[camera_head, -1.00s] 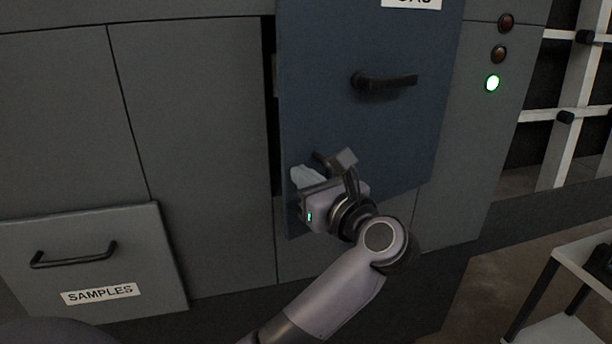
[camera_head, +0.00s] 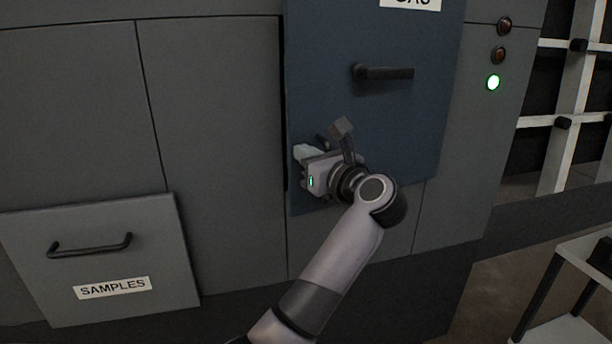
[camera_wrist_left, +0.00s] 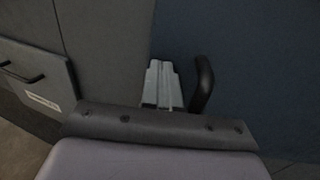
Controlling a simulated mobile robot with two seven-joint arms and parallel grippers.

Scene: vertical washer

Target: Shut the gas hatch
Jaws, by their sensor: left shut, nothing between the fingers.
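The gas hatch (camera_head: 425,125) is a dark blue panel with a partly cut-off "GAS" label at the top and a black handle (camera_head: 385,73). Only a thin dark gap shows along its left edge, so it looks nearly flush with the cabinet. My left gripper (camera_head: 303,152) is in front of the hatch's lower left part, fingers together and empty. In the left wrist view its pale fingers (camera_wrist_left: 162,84) lie beside a dark curved handle (camera_wrist_left: 203,85), not around it. Whether the fingers touch the panel is unclear. My right gripper is out of view.
A grey samples hatch (camera_head: 150,235) with a black handle stands out at the lower left. A white rack (camera_head: 565,130) and a small white shelf (camera_head: 575,255) stand farther right.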

